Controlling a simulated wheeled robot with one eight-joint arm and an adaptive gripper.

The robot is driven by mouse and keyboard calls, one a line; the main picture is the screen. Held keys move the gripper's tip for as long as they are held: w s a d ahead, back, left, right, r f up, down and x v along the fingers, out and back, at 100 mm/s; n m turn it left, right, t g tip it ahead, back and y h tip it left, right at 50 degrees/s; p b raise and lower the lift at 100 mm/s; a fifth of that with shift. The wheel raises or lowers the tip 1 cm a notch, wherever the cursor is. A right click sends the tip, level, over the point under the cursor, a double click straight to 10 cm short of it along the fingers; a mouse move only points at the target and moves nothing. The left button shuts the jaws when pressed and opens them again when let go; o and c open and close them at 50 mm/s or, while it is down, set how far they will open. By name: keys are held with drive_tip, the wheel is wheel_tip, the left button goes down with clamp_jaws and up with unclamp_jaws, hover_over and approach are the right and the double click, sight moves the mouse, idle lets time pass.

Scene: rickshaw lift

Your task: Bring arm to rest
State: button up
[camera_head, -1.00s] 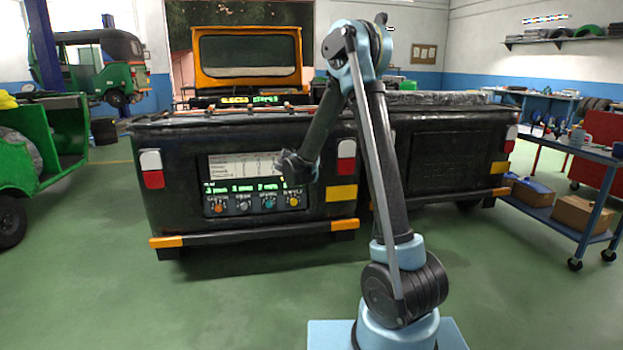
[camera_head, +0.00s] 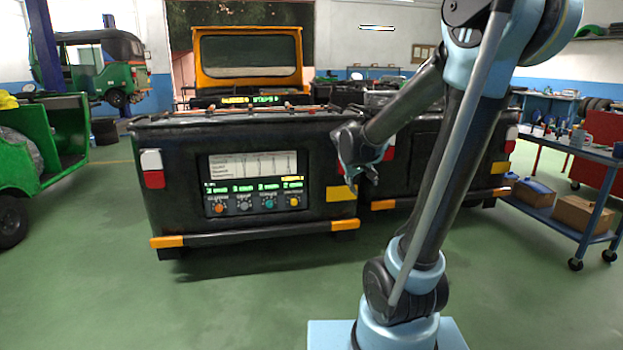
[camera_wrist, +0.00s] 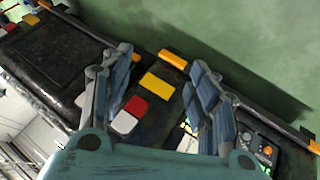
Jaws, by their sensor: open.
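My gripper (camera_head: 362,165) hangs at the end of my bent arm, in front of the right part of the black vehicle body (camera_head: 165,220) in the head view. It points downward and is a little right of the control panel (camera_head: 255,183). In the wrist view the two fingers of my gripper (camera_wrist: 160,85) stand apart with nothing between them. Behind them show the yellow plate (camera_wrist: 156,84) and the red and white lamp (camera_wrist: 130,113) of the black body. The panel is partly hidden by the right finger there.
A blue trolley (camera_head: 580,145) with tools and boxes stands at the right. A green rickshaw (camera_head: 70,140) is at the left, and another (camera_head: 100,70) stands raised behind it. The green floor (camera_head: 240,290) in front of the black body is clear.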

drive_tip(key=s+f+m+g+y, duration=0.1)
drive_tip(key=s+f, duration=0.4)
drive_tip(key=s, duration=0.9)
drive_tip(key=s+d+f+m+g+y, duration=0.1)
drive_tip(key=s+f+g+y, duration=0.1)
drive_tip(key=s, duration=1.3)
wheel_tip(320, 180, down, 3)
drive_tip(key=shift+s+d+r+m+g+y, duration=0.15)
drive_tip(key=shift+m+g+y, duration=0.2)
drive_tip(key=shift+g, duration=0.45)
drive_tip(key=shift+w+f, duration=0.2)
drive_tip(key=shift+w, duration=0.3)
